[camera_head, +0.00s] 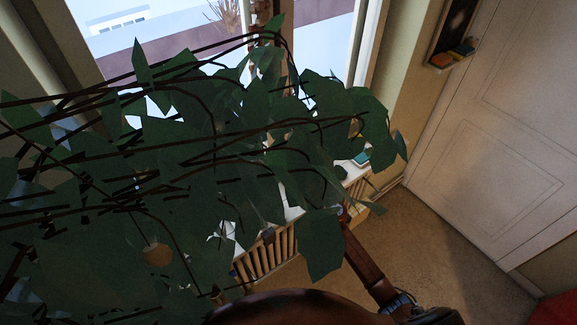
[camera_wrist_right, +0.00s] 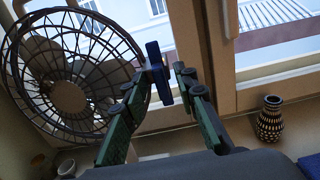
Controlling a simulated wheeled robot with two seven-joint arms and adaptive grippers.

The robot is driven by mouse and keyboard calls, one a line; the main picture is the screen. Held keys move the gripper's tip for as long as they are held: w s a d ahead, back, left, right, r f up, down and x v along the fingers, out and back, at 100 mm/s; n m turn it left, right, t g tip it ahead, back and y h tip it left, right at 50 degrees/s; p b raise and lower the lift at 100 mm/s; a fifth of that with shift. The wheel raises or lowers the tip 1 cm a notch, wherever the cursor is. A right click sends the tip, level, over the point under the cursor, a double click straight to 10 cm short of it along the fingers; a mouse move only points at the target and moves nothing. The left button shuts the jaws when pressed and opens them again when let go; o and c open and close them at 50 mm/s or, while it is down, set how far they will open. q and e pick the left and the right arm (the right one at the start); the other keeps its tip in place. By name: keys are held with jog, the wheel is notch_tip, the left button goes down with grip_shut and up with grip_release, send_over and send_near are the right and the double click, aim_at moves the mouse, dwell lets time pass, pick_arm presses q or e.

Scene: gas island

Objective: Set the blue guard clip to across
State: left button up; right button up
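The blue guard clip (camera_wrist_right: 158,74) is a small upright blue piece at the right edge of the fan's round wire guard (camera_wrist_right: 70,72) in the right wrist view. My right gripper (camera_wrist_right: 166,72) is at the clip, with its green fingers spread apart. The clip is close to the left fingertip and between the two tips; I cannot tell whether either finger touches it. In the head view I cannot make out the fan, the clip or my right gripper behind the plant's leaves. My left gripper is not in view.
A dark leafy plant (camera_head: 190,150) fills much of the head view. A window frame (camera_wrist_right: 215,60) stands behind the clip. A patterned vase (camera_wrist_right: 270,120) stands on the sill to the right, and a small pot (camera_wrist_right: 67,168) is at lower left. A white door (camera_head: 500,130) is at right.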

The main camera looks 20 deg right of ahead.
grip_shut()
dwell(0.3)
jog(key=shift+m, duration=0.3)
jog(key=m+p, duration=0.1)
jog(key=m, duration=0.4)
jog(key=m+p, duration=0.1)
jog(key=m, duration=1.1)
jog(key=shift+d+f+p, duration=0.15)
jog(key=shift+d+p, duration=0.1)
jog(key=shift+p, duration=0.15)
jog(key=shift+m, duration=0.3)
